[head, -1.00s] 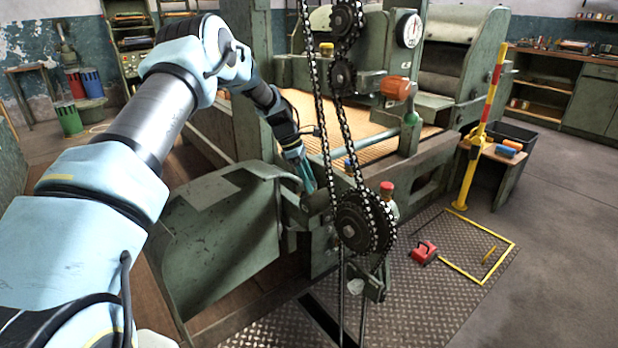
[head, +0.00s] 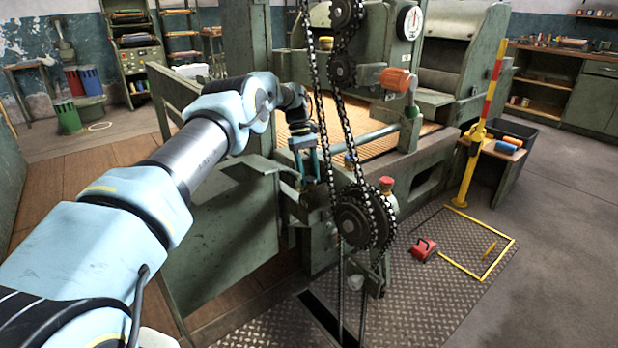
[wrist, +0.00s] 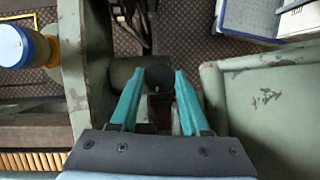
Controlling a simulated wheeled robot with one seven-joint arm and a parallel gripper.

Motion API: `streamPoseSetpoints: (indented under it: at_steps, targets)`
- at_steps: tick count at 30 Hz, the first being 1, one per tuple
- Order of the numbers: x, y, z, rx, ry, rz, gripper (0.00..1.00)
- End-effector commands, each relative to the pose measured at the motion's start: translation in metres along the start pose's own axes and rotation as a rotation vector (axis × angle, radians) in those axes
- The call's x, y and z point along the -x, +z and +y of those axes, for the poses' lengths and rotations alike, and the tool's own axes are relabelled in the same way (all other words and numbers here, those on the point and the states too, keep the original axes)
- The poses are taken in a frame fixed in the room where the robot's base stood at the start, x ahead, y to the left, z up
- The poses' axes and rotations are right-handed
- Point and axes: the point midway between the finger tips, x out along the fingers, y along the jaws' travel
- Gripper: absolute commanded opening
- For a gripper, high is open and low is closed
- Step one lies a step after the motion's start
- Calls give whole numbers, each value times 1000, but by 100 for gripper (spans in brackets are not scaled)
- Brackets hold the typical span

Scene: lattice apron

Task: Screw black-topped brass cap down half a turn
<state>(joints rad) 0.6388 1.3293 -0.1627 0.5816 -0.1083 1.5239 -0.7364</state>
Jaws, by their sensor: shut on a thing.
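My gripper (wrist: 160,78) points downward, its two teal fingers closed on the sides of a dark, round-topped piece, the black-topped cap (wrist: 161,84). The cap's dark top shows between the fingertips; its brass side cannot be made out. In the head view my gripper (head: 311,172) is just left of the chain, low beside the green machine frame. The cap is too small and hidden there to tell.
A blue-topped brass cap (wrist: 14,46) stands to the left in the wrist view. A red-topped cap (head: 386,185) is right of the chain (head: 322,120). A green panel (wrist: 262,100) stands close on the gripper's right. A sprocket (head: 362,220) is near it.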

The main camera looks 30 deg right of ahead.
Motion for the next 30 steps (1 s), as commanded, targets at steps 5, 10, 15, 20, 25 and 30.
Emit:
streamPoseSetpoints:
  at_steps: [5, 10, 15, 20, 25, 30]
  targets:
    - [-1, 0, 1, -85, -34, 1, 0]
    - [-1, 0, 2, -136, -55, 1, 0]
    - [0, 0, 2, -157, -64, 1, 0]
    - [0, 0, 1, -162, -66, 1, 0]
    - [0, 0, 1, -161, -66, 1, 0]
    - [0, 0, 1, -160, -66, 0, 58]
